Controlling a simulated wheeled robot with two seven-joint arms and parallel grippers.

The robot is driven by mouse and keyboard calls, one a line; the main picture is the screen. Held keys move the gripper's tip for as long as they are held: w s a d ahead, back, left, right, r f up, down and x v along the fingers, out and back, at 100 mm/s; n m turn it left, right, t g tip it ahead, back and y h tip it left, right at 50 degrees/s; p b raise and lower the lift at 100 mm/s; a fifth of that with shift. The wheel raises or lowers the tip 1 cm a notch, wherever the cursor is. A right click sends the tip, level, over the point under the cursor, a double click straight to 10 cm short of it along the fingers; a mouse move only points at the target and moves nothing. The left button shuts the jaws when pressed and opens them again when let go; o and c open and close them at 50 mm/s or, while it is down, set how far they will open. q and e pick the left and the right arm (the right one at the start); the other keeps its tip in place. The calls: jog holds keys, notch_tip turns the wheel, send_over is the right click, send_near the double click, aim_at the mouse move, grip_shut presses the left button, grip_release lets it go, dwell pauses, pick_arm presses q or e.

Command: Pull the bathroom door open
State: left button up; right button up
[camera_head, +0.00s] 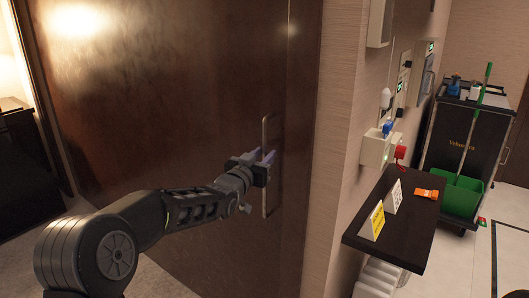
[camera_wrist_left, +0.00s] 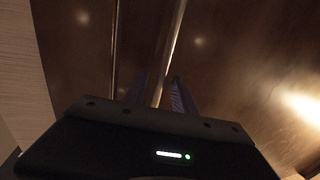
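The dark brown, glossy door (camera_head: 170,90) fills the left and middle of the head view and looks shut along its right side. A long upright metal handle (camera_head: 267,190) is on its right part. My left gripper (camera_head: 263,157) is at the handle's middle, its fingers pointing at the door. In the left wrist view the two fingers (camera_wrist_left: 158,95) stand apart, with the handle bar (camera_wrist_left: 173,45) running between them. Whether either finger touches the bar cannot be told. My right gripper is not in view.
A dark wall shelf (camera_head: 405,225) with small signs and an orange packet (camera_head: 427,194) juts out at the right. Behind it stands a cleaning cart (camera_head: 465,140) with a green bucket (camera_head: 461,196). A lit room with dark furniture (camera_head: 25,165) shows at the far left.

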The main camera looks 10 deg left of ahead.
pick_arm(q)
jog(key=shift+w, duration=0.3)
grip_shut()
dwell(1.3)
